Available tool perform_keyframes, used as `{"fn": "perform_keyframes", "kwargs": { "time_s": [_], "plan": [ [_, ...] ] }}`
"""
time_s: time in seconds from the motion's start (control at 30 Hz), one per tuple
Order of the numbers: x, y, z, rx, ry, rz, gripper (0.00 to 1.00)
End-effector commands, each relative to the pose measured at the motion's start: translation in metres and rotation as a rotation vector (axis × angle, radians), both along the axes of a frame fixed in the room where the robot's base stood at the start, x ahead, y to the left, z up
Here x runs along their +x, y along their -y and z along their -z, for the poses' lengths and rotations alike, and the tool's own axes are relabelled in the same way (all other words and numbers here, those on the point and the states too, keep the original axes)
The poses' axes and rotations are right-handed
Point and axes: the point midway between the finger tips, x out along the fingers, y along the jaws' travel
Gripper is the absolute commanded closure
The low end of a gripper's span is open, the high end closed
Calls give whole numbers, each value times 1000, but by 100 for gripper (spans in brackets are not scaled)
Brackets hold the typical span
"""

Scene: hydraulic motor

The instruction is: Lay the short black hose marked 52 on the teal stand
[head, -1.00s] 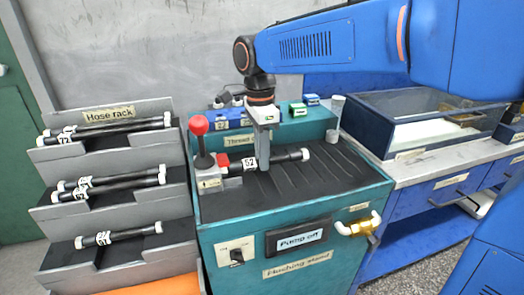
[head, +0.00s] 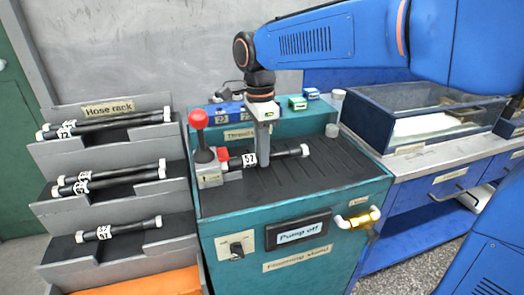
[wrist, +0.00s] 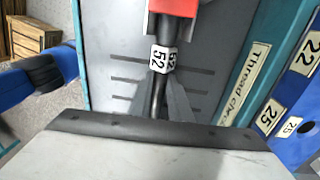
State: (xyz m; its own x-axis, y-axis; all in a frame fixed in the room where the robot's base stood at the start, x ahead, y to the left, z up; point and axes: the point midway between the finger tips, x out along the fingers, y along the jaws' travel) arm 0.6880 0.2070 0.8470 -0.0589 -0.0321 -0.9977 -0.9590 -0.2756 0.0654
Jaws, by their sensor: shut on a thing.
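The short black hose marked 52 (head: 285,153) is over the dark ribbed top of the teal stand (head: 225,218), labelled Flushing stand. My gripper (head: 262,152) is shut on the hose near its middle, from above. The white 52 label (wrist: 164,58) shows between my gripper and a red clamp part (wrist: 174,6) at the hose's left end. The white right end of the hose points right. I cannot tell whether the hose touches the stand's top.
A lever with a red knob (head: 198,118) rises at the stand's left. A grey hose rack (head: 60,160) with several black hoses stands to the left. Coloured blocks (head: 297,103) sit on the back ledge. A blue clear-sided tank (head: 365,125) is at right. The stand's front right top is clear.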

Motion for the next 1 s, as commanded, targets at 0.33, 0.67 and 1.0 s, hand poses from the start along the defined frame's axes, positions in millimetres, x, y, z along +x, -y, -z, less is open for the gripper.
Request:
{"fn": "perform_keyframes", "kwargs": {
  "time_s": [0.33,0.67,1.0],
  "plan": [
    [0,0,5,0,1,0,100],
    [0,0,8,0,1,0,61],
    [1,0,3,0,1,0,61]
  ]
}}
